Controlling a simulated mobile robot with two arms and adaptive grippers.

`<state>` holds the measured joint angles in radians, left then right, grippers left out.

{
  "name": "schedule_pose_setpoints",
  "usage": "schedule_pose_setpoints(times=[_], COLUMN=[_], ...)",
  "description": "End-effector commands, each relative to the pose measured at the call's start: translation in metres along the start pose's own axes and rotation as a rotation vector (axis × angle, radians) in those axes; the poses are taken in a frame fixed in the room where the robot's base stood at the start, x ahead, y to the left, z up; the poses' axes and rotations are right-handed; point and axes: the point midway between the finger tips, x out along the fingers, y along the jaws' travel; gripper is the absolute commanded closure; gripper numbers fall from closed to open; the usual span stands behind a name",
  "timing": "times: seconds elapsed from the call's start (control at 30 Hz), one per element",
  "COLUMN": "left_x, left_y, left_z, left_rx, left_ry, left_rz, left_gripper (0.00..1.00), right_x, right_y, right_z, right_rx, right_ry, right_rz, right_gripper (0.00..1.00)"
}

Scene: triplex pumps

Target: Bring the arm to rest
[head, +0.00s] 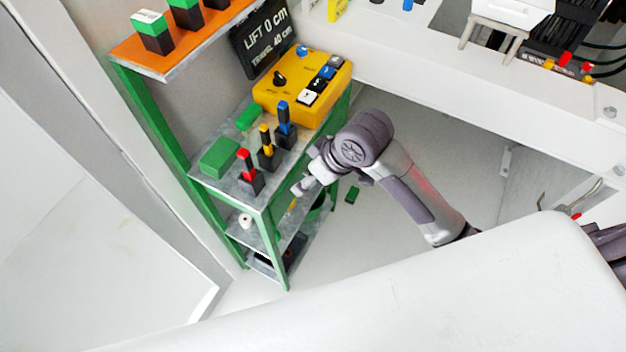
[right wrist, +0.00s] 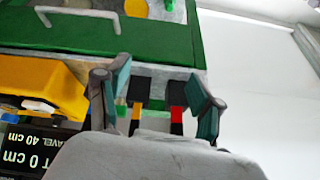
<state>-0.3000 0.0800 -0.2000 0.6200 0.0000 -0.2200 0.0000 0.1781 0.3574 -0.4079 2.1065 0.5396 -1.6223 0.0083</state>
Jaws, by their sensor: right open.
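My right arm reaches in from the lower right in the head view. Its gripper (head: 302,186) is beside the right front edge of the green-framed shelf stand (head: 228,189), near the levers. In the right wrist view the gripper (right wrist: 157,100) has its two fingers spread wide, with nothing held between them. A yellow-banded lever (right wrist: 136,115) and a red-banded lever (right wrist: 177,115) show in the gap between the fingers; whether they touch is not clear. My left gripper is not in view.
The stand's top carries red (head: 247,172), yellow (head: 267,148) and blue (head: 285,125) levers, and a yellow control box (head: 305,85). A lift display (head: 262,38) stands behind.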

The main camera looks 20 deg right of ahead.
Motion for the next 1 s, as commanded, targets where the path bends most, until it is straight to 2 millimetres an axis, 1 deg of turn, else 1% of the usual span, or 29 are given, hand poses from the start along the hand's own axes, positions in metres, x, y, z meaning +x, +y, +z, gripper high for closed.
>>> schedule_pose_setpoints(times=[0.13,0.63,0.73,0.77,0.87,0.9,0.97,1.0], left_x=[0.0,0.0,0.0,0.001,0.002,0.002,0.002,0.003], left_y=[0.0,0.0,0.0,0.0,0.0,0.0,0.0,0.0], left_z=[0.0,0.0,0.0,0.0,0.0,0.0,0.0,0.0], left_rx=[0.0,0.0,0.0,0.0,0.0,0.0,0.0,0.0], left_ry=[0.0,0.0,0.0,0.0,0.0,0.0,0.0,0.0], left_rz=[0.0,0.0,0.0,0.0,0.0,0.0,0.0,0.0], left_gripper=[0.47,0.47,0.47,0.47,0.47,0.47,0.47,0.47], right_x=[0.001,0.001,0.01,0.017,0.055,0.076,0.111,0.134], right_y=[-0.001,-0.001,0.002,0.005,0.021,0.029,0.041,0.048], right_z=[0.004,0.004,0.007,0.01,0.025,0.038,0.062,0.082], right_rx=[0.009,0.009,0.028,0.043,0.122,0.163,0.226,0.263], right_ry=[0.001,0.0,-0.004,-0.006,-0.018,-0.026,-0.041,-0.052], right_rz=[0.003,0.003,0.004,0.005,0.019,0.03,0.051,0.07], right_gripper=[0.33,0.33,0.33,0.33,0.33,0.33,0.33,0.33])
